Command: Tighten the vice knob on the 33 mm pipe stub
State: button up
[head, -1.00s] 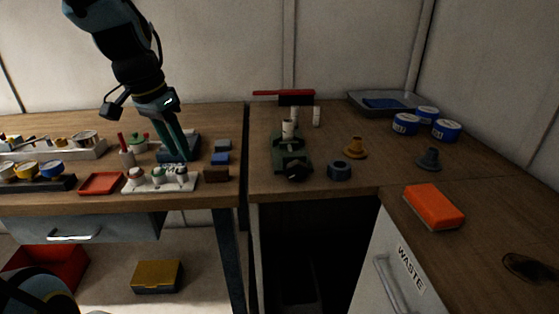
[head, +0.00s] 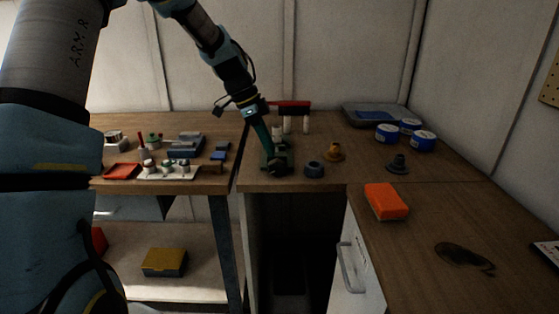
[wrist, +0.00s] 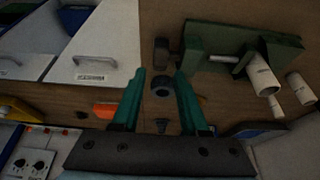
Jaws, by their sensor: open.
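The green vice (wrist: 225,40) is at the upper right of the wrist view. In the head view the vice (head: 289,158) stands near the front edge of the right bench. Its dark round knob (wrist: 161,52) sits at the end of a metal screw, just beyond the fingertips; in the head view the knob (head: 279,169) faces the front edge. A white pipe stub (wrist: 262,76) is at the vice's far end from the knob. My gripper (wrist: 160,74) is open and empty, its green fingers apart. In the head view the fingers partly cover the vice.
An orange sponge (head: 386,201) lies at the right front. The bench ends just before the knob.

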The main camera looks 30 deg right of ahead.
aim_at(276, 160)
jog(key=p+x, duration=0.1)
jog(key=x, duration=0.5)
jog(key=shift+f, duration=0.2)
grip_shut()
